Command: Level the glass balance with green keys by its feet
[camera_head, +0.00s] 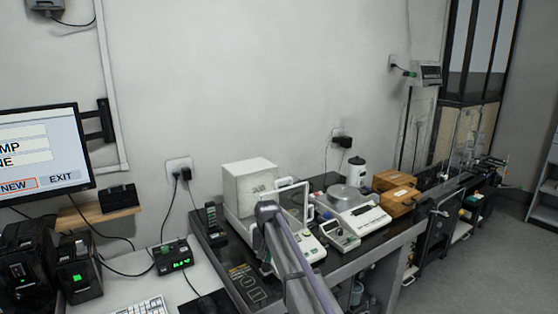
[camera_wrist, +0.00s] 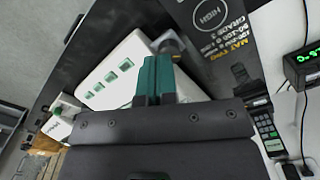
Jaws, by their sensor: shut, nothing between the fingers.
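The glass balance (camera_head: 307,248) is a white instrument with a boxy draft shield (camera_head: 250,190) and green keys on its front. It stands on the dark bench top, partly hidden by my arm in the head view. In the wrist view its white front with several green keys (camera_wrist: 120,75) lies left of my fingers. A small round, dark knob-like part (camera_wrist: 170,45), perhaps a foot, shows by the fingertips; I cannot tell whether they touch it. My gripper (camera_wrist: 156,62) has its teal fingers together, holding nothing. The bubble level is not discernible.
A dark printed mat (camera_head: 248,282) lies left of the balance. A black handset (camera_head: 211,213) stands behind it. A second scale with a round pan (camera_head: 347,197) and wooden boxes (camera_head: 397,200) stand to the right. A green-digit display (camera_head: 174,257) sits on the left desk.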

